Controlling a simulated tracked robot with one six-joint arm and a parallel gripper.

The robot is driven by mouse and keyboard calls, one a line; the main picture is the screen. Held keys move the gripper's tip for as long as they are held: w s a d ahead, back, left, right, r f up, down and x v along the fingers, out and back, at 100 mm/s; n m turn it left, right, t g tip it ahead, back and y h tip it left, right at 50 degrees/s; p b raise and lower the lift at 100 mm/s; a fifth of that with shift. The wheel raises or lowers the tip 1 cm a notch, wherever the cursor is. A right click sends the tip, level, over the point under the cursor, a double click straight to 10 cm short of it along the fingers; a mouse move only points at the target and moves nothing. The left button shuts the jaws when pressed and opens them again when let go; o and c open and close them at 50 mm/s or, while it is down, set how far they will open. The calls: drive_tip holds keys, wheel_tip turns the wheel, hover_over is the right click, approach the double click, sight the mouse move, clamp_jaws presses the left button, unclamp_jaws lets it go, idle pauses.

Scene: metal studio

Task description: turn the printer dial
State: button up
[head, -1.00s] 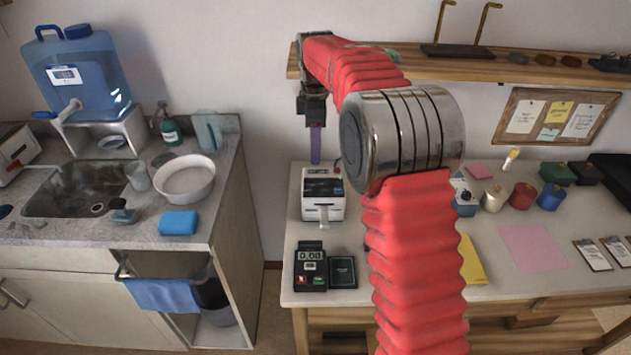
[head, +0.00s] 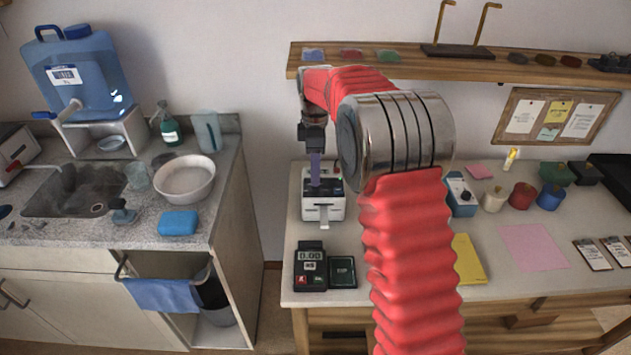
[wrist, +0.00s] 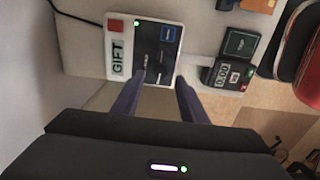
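The white printer (head: 323,208) stands on the desk at the back left, with a paper strip hanging from its front. In the wrist view the printer (wrist: 118,85) shows a "GIFT" display, a red button, a dark panel (wrist: 152,62) and a blue label. I cannot make out the dial clearly on the dark panel. My gripper (head: 315,182) points down just above the printer's top. In the wrist view its two purple fingers (wrist: 160,76) are apart, with nothing seen between them, and their tips overlap the dark panel's edge. I cannot tell whether they touch it.
A black terminal (head: 310,270) and a dark green pad (head: 342,272) lie in front of the printer. A blue box (head: 461,194) stands right of my arm. A wooden shelf (head: 400,69) runs above. Clear desk lies left of the printer.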

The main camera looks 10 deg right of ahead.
sight(315, 188)
drive_tip(key=shift+f, duration=2.3)
drive_tip(key=shift+c, duration=0.6)
clamp_jaws()
